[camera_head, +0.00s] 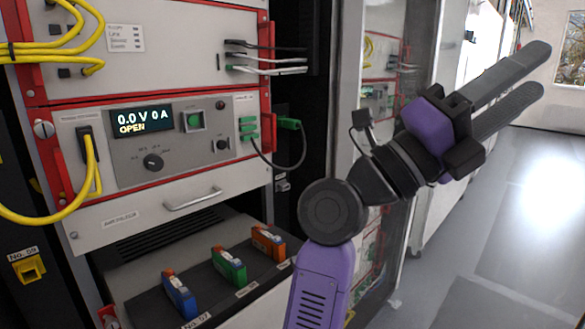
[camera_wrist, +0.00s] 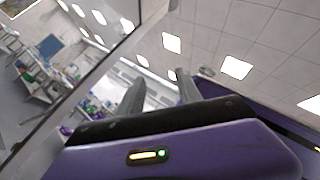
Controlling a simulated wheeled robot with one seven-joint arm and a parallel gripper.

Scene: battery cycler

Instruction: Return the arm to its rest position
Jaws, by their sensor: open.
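My gripper (camera_head: 516,88) is raised at the right of the head view, pointing up and to the right, away from the rack. Its two grey fingers are apart with nothing between them. In the wrist view my gripper (camera_wrist: 158,92) also shows its two fingers apart and empty, with ceiling and room behind them. My purple arm is bent upward at a dark round joint. The gripper touches nothing that I can see.
The cycler panel (camera_head: 165,178) reads "0.0 V 0 A OPEN". Blue (camera_head: 180,294), green (camera_head: 229,266) and orange (camera_head: 268,243) cells stand on a dark shelf below it. A glass door (camera_head: 345,100) is close behind my arm. The grey floor (camera_head: 500,215) at right is clear.

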